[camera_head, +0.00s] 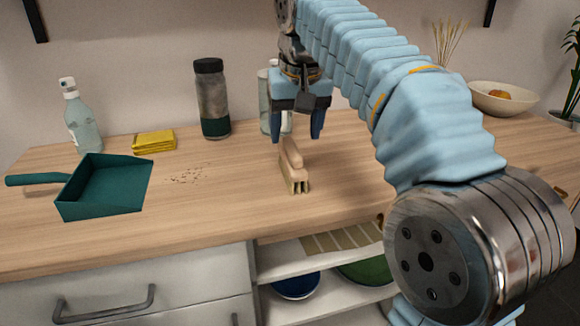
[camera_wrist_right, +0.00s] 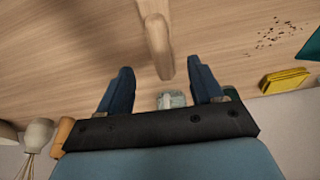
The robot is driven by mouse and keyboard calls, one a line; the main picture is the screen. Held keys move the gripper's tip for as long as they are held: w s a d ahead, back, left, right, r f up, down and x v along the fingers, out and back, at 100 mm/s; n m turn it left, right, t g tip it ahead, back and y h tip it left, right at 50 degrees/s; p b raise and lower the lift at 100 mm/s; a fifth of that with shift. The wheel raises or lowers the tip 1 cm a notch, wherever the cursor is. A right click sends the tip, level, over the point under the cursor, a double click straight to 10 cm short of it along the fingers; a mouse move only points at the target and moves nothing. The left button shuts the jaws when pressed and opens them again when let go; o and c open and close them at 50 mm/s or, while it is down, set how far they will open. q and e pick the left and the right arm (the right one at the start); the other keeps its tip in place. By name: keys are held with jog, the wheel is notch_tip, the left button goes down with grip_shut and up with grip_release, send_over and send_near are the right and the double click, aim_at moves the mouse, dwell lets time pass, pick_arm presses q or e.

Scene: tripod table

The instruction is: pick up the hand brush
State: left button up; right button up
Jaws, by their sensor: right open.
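The hand brush (camera_head: 293,166) lies on the wooden counter near its middle, with a pale wooden handle and light bristles toward the front edge. In the right wrist view its handle (camera_wrist_right: 157,45) points down toward the space between my fingers. My right gripper (camera_head: 296,132) is above and just behind the handle's far end, pointing down, open and empty. Its two dark blue fingers show in the right wrist view (camera_wrist_right: 160,88), apart from each other, with the handle tip just beyond them. My left gripper is not in view.
A green dustpan (camera_head: 105,187) lies at the left, with crumbs (camera_head: 187,177) between it and the brush. A bowl (camera_head: 502,98) is at the back right.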

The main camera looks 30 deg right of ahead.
aim_at(292, 146)
jog(key=x, duration=0.7)
jog(key=shift+s+a+f, duration=0.1)
jog(key=shift+a+f, duration=0.05)
jog(key=shift+a, duration=0.1)
jog(key=shift+c, duration=0.5)
jog(key=c, duration=1)
